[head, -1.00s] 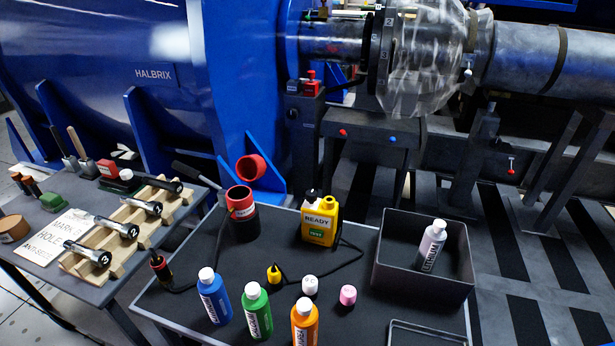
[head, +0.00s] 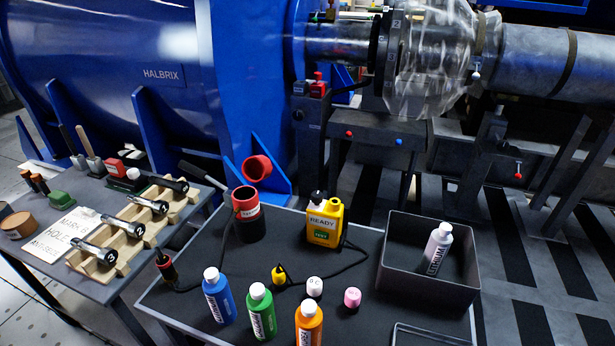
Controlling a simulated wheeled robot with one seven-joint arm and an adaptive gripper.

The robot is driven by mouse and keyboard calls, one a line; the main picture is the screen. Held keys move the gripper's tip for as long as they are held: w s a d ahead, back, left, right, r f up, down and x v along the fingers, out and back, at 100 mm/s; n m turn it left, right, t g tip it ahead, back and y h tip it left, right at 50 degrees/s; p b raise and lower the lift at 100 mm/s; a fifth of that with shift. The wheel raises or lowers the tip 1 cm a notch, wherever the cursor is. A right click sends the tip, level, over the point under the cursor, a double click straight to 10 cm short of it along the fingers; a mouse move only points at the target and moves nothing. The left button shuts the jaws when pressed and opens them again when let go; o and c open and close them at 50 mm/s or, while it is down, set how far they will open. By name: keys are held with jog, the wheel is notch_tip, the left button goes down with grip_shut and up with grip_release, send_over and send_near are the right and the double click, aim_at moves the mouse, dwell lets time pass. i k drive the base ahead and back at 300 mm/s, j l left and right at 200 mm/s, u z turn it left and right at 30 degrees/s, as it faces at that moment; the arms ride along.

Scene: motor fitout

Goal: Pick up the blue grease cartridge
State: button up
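The blue grease cartridge (head: 219,296) stands upright on the dark table (head: 365,311), near its front left. It has a white cap and a white label. A green cartridge (head: 261,312) stands close to its right, and an orange cartridge (head: 309,326) stands further right. My gripper is not in view.
A grey bin (head: 428,275) with a white-labelled bottle (head: 437,248) stands at the right. A yellow tester (head: 324,222) with a black cable, a red-and-black cup (head: 248,214) and small pink (head: 352,297) and white (head: 314,287) pieces share the table. A tool bench (head: 98,284) stands left.

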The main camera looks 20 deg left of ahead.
aim_at(217, 288)
jog(key=k+j+u, duration=0.2)
jog(key=j, duration=0.25)
jog(key=j+u, duration=0.2)
jog(key=j, duration=0.25)
jog(key=k+j+u, duration=0.2)
jog(key=j, duration=0.3)
jog(key=i+l, duration=0.05)
jog(key=i, duration=0.05)
